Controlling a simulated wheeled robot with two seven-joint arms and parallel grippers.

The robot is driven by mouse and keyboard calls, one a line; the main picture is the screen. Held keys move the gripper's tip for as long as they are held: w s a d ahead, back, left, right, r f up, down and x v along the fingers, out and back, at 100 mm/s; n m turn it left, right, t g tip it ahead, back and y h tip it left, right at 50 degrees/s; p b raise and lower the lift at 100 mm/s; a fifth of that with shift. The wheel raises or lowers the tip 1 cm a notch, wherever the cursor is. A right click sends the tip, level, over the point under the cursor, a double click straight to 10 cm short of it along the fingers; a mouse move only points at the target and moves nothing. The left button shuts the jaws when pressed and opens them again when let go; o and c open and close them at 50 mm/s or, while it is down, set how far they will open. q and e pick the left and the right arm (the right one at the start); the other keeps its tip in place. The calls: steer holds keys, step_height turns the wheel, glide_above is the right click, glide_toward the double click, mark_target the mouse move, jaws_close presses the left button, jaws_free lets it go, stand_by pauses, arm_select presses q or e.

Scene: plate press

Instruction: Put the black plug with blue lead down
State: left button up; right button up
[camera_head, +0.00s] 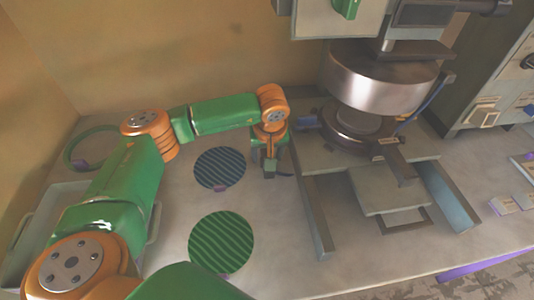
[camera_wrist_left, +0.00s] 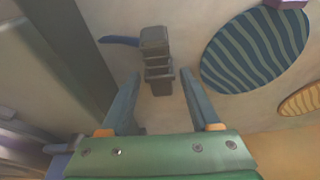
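The black plug (camera_wrist_left: 157,62) shows in the left wrist view as a dark, ribbed block on the grey table, with its short blue lead (camera_wrist_left: 119,41) pointing left. My left gripper (camera_wrist_left: 160,80) is open, with its two fingers apart on either side of the plug's near end. Gaps show between the plug and both fingers. In the head view my left gripper (camera_head: 270,168) points down at the table, left of the press, and largely hides the plug. My right gripper is not in view.
The press (camera_head: 380,80) stands right of my left gripper, with a grey rail (camera_head: 316,215) close by. A dark blue ribbed disc (camera_head: 220,166) and a green ribbed disc (camera_head: 221,240) lie to the left. A tray (camera_head: 66,190) and green ring (camera_head: 70,150) are farther left.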

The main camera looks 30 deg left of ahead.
arm_select(q)
steer(key=shift+o, duration=0.2)
steer(key=shift+r, duration=0.25)
steer(key=v, duration=1.2)
steer(key=shift+b, duration=0.45)
steer(key=shift+f, duration=0.1)
